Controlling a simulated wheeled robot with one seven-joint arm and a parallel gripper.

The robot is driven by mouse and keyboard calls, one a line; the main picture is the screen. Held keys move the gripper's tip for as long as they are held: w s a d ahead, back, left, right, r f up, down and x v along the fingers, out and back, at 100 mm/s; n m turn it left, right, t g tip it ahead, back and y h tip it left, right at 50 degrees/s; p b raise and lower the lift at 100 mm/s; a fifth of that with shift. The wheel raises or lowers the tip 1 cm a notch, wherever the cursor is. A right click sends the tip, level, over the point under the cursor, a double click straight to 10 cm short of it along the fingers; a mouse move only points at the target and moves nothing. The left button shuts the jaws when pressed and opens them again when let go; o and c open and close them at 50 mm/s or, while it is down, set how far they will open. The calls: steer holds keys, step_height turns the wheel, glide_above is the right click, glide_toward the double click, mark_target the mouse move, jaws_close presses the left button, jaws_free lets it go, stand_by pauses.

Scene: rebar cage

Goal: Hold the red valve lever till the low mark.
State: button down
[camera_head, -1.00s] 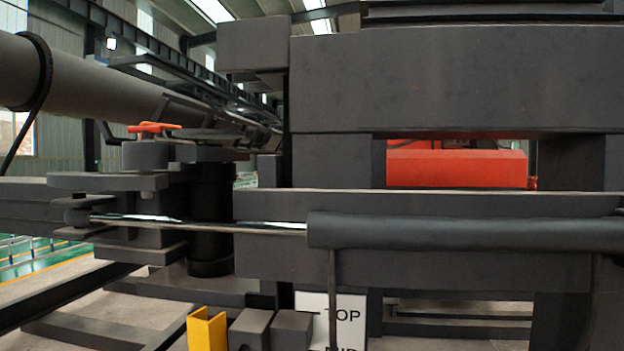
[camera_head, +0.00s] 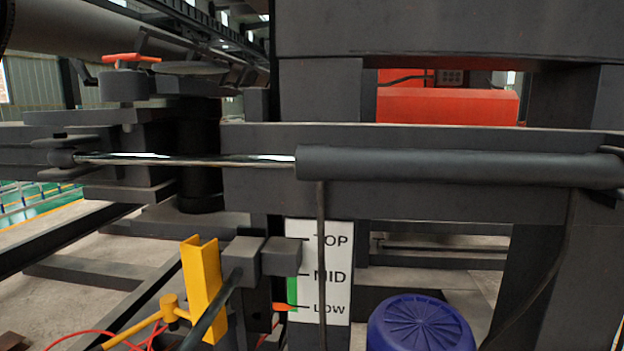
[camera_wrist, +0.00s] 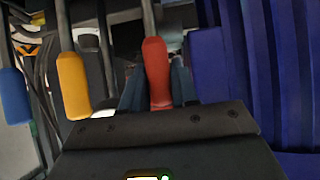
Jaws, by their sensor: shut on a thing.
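In the wrist view the red valve lever (camera_wrist: 156,65) has a red grip and stands between the two fingers of my gripper (camera_wrist: 158,78), which is shut on it. A white scale board (camera_head: 335,290) in the head view bears the marks TOP, MID and LOW. An orange pointer (camera_head: 284,307) sits at about the height of the low mark (camera_head: 329,308), left of the word. A green strip (camera_head: 292,291) shows above the pointer. My gripper cannot be made out in the head view.
A yellow-handled lever (camera_wrist: 73,85) and a blue-handled lever (camera_wrist: 14,95) stand left of the red one. A ribbed blue drum (camera_wrist: 275,70) is close on the right; a blue motor-like body (camera_head: 420,325) shows in the head view. A yellow bracket (camera_head: 202,285) stands left of the board.

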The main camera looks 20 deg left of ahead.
steer(key=c, duration=1.2)
jaws_free()
steer(key=shift+r, duration=0.4)
steer(key=shift+c, duration=0.2)
steer(key=shift+o, duration=1.2)
steer(key=shift+f, duration=0.15)
steer(key=p+v, duration=0.6)
steer(key=v, duration=0.3)
steer(key=shift+s+f+p, duration=0.25)
steer(key=shift+p, duration=0.1)
steer(key=shift+d, duration=0.1)
steer(key=s+a+r+m+t+h, duration=0.2)
steer(key=s, duration=2.3)
steer(key=s+d+r+t, duration=0.1)
steer(key=s+r+t, duration=0.1)
steer(key=s+r, duration=1.5)
step_height(320, 180, up, 2)
steer(key=shift+s+d+r, duration=0.15)
steer(key=shift+s+d, duration=0.1)
steer(key=shift+d, duration=0.15)
